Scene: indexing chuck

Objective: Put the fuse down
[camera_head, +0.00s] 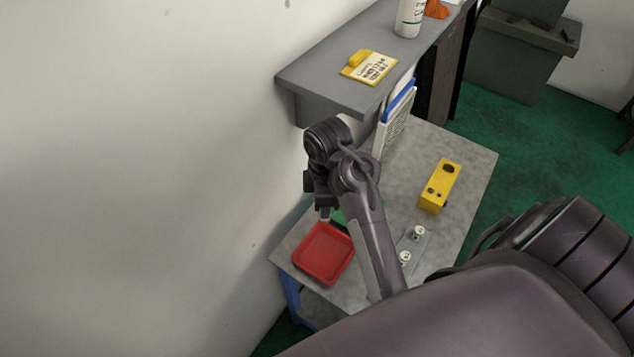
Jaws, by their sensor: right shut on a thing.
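My right gripper (324,207) points down just above the back edge of the red tray (301,262). It is shut on a small pale piece, the fuse (325,215), of which only a little shows below the fingers. I cannot tell whether the fuse touches anything. The red tray lies at the table's left corner and its visible floor looks empty. A green thing (338,217) lies behind the tray, partly hidden by my arm. My left gripper is not in view.
A grey plate with white round pieces (405,258) lies right of my forearm. A yellow box with dark holes (439,187) stands on the grey table (470,165). A grey shelf (325,75) overhangs the back, above a blue-and-white binder (394,122). The wall is close on the left.

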